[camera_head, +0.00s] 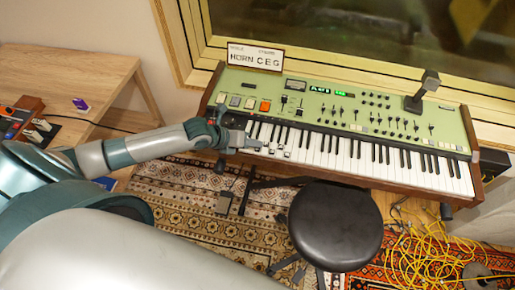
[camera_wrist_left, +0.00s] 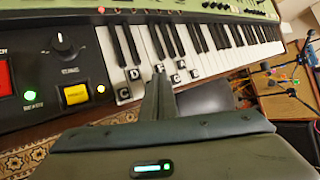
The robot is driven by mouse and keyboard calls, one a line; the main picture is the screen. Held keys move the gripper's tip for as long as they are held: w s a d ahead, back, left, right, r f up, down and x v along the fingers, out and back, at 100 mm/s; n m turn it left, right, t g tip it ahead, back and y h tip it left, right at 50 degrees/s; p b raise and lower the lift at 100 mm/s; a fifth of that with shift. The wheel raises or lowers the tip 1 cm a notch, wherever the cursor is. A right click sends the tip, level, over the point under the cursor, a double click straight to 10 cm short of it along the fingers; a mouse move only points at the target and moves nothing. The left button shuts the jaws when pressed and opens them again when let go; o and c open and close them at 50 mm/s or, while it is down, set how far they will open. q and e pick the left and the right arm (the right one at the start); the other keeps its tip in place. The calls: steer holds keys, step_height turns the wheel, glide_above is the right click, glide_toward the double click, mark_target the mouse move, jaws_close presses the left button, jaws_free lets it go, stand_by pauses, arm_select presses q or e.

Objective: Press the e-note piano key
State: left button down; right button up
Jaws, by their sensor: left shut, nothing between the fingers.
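A green-topped keyboard (camera_head: 345,110) with a row of piano keys (camera_head: 390,165) stands below the window in the head view. Several white keys at its left end carry dark letter tags. In the left wrist view, the C (camera_wrist_left: 124,93) and D tags (camera_wrist_left: 135,74) are readable. The tags just right of D are small and partly behind my fingers, so I cannot pick out the E key surely. My left gripper (camera_head: 260,145) is shut and empty at the lettered keys. Its fingers also show in the left wrist view (camera_wrist_left: 158,85); contact with a key is unclear.
A sign reading HORN C E G (camera_head: 255,58) stands on the keyboard's back left. A dark post (camera_head: 421,92) rises from the panel. A black stool (camera_head: 335,225) stands in front, with yellow cables (camera_head: 430,250) on the floor. A wooden table (camera_head: 75,80) is at left.

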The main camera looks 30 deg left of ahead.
mark_target(254, 150)
arm_select(q)
steer(key=shift+f, duration=0.2)
stand_by(0.6)
steer(key=shift+f+b, duration=0.45)
steer(key=shift+b, duration=0.05)
stand_by(0.4)
steer(key=shift+r, duration=0.15)
steer(key=shift+r+p, duration=0.85)
steer(key=shift+r, duration=0.15)
step_height(254, 150, up, 5)
steer(key=p, duration=0.3)
steer(key=shift+p, duration=0.4)
stand_by(0.8)
